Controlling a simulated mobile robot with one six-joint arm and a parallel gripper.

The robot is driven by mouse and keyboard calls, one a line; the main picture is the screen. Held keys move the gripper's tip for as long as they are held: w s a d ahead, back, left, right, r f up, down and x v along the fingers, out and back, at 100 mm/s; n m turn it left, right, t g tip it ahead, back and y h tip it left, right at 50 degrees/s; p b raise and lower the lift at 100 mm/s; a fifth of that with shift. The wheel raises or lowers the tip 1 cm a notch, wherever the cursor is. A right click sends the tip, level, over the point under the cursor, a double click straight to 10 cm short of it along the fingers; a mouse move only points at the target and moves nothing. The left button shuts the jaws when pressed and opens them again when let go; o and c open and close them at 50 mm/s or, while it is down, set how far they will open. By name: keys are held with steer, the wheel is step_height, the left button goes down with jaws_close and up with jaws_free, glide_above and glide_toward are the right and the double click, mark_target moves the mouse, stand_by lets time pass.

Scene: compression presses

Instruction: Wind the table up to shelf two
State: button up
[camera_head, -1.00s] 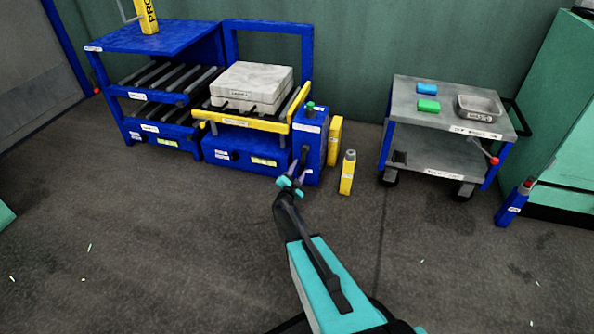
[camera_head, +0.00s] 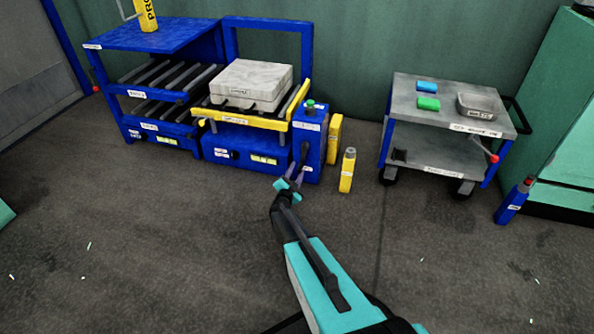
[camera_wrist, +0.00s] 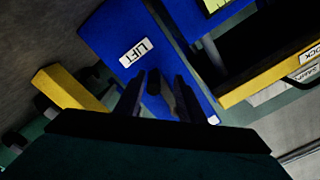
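The lift table (camera_head: 262,124) has a yellow frame with rollers and carries a grey block-shaped mould (camera_head: 250,82). Its front edge looks close to the height of the upper roller shelf (camera_head: 128,89) of the blue rack on its left; I cannot tell if they are level. The lower roller shelf (camera_head: 178,130) is below. The blue lift post (camera_head: 310,140) stands at the table's right; its LIFT label shows in the wrist view (camera_wrist: 138,52). My gripper (camera_head: 293,174) is at the post's front. Its fingers stand apart on either side of a dark crank handle (camera_wrist: 153,82); contact is unclear.
A yellow bottle-like object (camera_head: 347,171) stands on the floor right of the post, near a yellow box (camera_head: 334,139). A grey trolley (camera_head: 440,103) stands further right with blue and green blocks and a tray.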

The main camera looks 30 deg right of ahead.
steer(key=b+v, duration=0.1)
steer(key=v, duration=1.1)
steer(key=shift+s+a, duration=0.25)
steer(key=shift+s, duration=0.05)
stand_by(1.4)
stand_by(0.5)
steer(key=p+v, duration=0.4)
steer(key=v, duration=0.9)
steer(key=shift+s+a, duration=0.25)
steer(key=shift+s, duration=0.05)
steer(key=shift+f, duration=0.1)
